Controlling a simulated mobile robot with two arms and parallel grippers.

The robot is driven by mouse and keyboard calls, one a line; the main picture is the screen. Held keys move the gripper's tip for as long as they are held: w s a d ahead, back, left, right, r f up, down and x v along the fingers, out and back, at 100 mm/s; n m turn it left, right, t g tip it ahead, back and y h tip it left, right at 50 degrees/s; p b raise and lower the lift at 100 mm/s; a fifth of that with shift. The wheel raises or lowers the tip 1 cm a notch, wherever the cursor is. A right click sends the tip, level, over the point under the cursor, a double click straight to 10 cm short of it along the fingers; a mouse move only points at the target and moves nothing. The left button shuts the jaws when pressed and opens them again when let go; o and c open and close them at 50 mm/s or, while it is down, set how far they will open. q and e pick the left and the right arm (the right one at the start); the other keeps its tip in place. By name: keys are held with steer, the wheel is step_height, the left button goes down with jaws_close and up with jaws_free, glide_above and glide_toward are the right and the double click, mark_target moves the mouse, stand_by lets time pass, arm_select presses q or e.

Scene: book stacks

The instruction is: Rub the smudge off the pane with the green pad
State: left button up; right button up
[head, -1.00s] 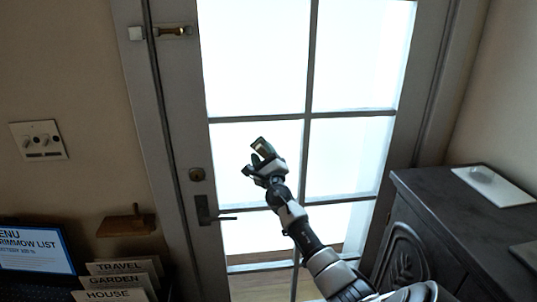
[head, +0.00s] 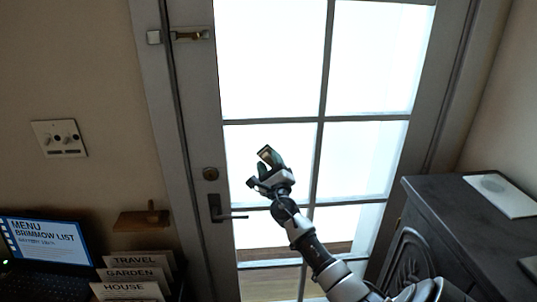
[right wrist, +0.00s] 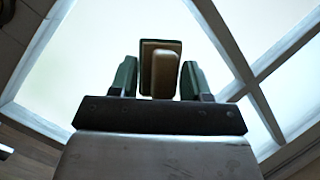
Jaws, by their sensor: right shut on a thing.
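My right gripper (head: 268,170) is shut on the green pad (head: 269,157), in front of the glass door's panes (head: 262,143). In the right wrist view the pad (right wrist: 147,46) shows a dark green edge and a tan grip (right wrist: 165,72) between the two fingers. I cannot tell whether the pad touches the glass. The panes are very bright, and I make out no smudge on them. A faint grey oval mark (head: 492,185) shows on a white panel (head: 515,205) on the dark cabinet. My left gripper is not in view.
The dark cabinet (head: 450,225) stands right of the door. A door lever (head: 230,217) sticks out left of the panes. A small wooden shelf (head: 145,218), a laptop (head: 42,238) and labelled books (head: 135,275) are at the lower left.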

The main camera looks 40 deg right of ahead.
steer(key=shift+s+a+p, duration=0.3)
steer(key=shift+s+a, duration=0.2)
steer(key=shift+s, duration=0.1)
steer(key=shift+s+a, duration=0.1)
steer(key=shift+s+a+p, duration=0.7)
steer(key=shift+s+a, duration=0.1)
steer(key=shift+s, duration=0.15)
steer(key=shift+s+a, duration=0.2)
steer(key=shift+s, duration=0.05)
